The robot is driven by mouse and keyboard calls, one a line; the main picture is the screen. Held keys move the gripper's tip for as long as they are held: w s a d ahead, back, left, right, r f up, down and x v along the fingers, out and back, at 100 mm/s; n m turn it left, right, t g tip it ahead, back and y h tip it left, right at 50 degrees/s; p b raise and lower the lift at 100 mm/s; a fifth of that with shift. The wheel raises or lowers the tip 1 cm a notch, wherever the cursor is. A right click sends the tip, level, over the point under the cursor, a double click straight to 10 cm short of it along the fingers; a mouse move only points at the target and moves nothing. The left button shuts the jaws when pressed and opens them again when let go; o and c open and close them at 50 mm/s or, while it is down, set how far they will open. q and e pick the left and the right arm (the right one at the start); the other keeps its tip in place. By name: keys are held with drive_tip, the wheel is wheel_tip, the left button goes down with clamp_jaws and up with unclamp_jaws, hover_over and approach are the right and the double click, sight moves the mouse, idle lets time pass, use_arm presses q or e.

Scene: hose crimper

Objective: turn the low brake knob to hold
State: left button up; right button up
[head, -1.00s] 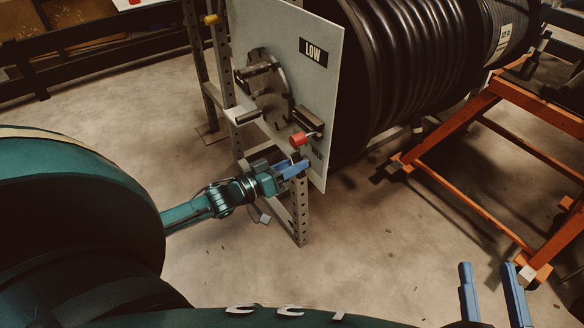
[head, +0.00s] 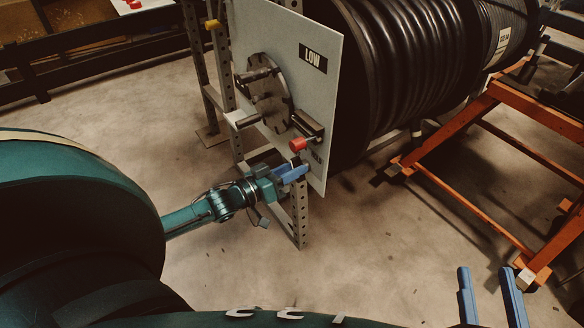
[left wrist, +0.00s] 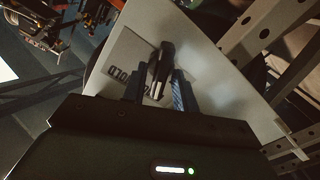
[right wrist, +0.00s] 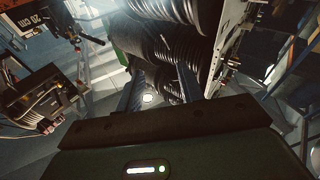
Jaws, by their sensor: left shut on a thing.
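The low brake knob (left wrist: 160,62) is a dark, narrow grip on the pale panel, seen in the left wrist view between my left fingers. In the head view it is hidden behind my left gripper (head: 292,172), at the lower corner of the panel (head: 322,110) marked LOW. My left gripper also shows in the left wrist view (left wrist: 158,88), shut on the knob. A label plate (left wrist: 122,72) lies beside the knob; its lettering is tilted and hard to read. My right gripper (head: 491,285) is open and empty, away from the panel at the lower right.
A round steel disc (head: 268,92) with handles and a red knob (head: 297,145) stick out from the panel above my left gripper. A black hose reel (head: 400,70) is behind the panel. An orange frame (head: 470,190) stands at the right. The floor between is clear.

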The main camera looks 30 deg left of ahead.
use_arm(q)
drive_tip(key=shift+s+d+m+p, duration=0.1)
drive_tip(key=shift+m+p, duration=0.95)
drive_tip(key=shift+m, duration=1.65)
drive_tip(key=shift+s+d+m+p, duration=0.1)
drive_tip(key=shift+m+p, duration=0.95)
drive_tip(key=shift+m, duration=1.65)
use_arm(e)
drive_tip(key=shift+s+d+n+h, duration=0.2)
drive_tip(key=shift+d+n+h, duration=0.1)
drive_tip(key=shift+d+n, duration=0.1)
drive_tip(key=shift+f, duration=0.1)
use_arm(q)
drive_tip(key=o, duration=0.6)
use_arm(e)
drive_tip(key=shift+g, duration=0.3)
use_arm(q)
drive_tip(key=p+v, duration=0.3)
drive_tip(key=v, duration=1)
use_arm(e)
drive_tip(key=shift+w+d+m+g+h, duration=0.2)
drive_tip(key=shift+d+m+g+h, duration=0.55)
drive_tip(key=shift+h, duration=0.35)
use_arm(q)
drive_tip(key=shift+f, duration=0.1)
use_arm(e)
drive_tip(key=shift+a, duration=0.1)
